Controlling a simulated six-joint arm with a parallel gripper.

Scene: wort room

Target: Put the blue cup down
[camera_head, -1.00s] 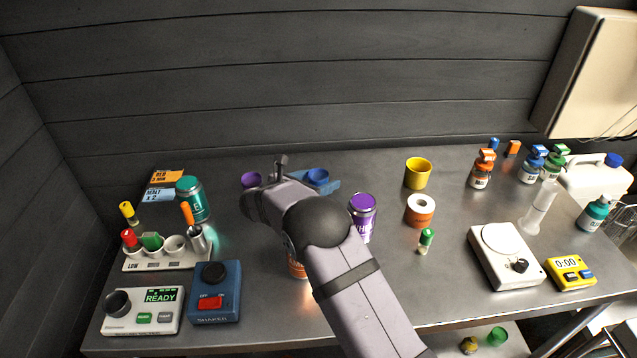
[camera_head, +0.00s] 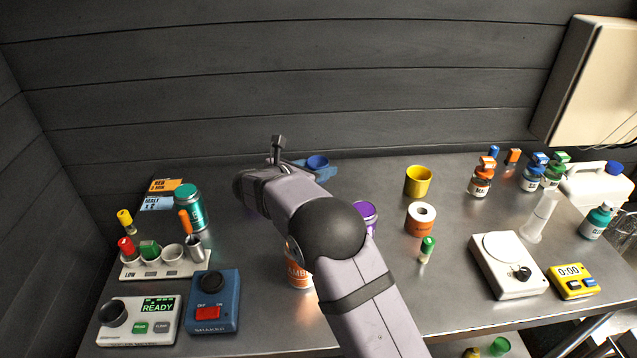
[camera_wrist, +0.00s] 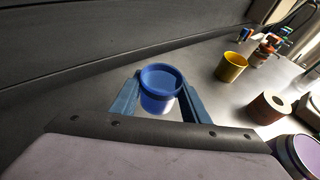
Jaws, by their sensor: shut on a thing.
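The blue cup (camera_head: 317,161) is upright between the blue fingers of my gripper (camera_head: 316,169), near the back of the steel table, left of the yellow cup (camera_head: 418,181). In the wrist view the blue cup (camera_wrist: 159,98) sits between the two fingers of my gripper (camera_wrist: 160,108), which are shut on it. The cup's open top faces the wrist camera and looks empty. I cannot tell whether its base is touching the table or a little above it.
A purple-lidded jar (camera_head: 366,214), an orange roll (camera_head: 421,218) and a green-capped vial (camera_head: 427,249) stand right of my arm. An orange-labelled can (camera_head: 298,272) is partly behind it. A teal jar (camera_head: 190,208) and rack (camera_head: 165,266) are left. Bare table lies between the cups.

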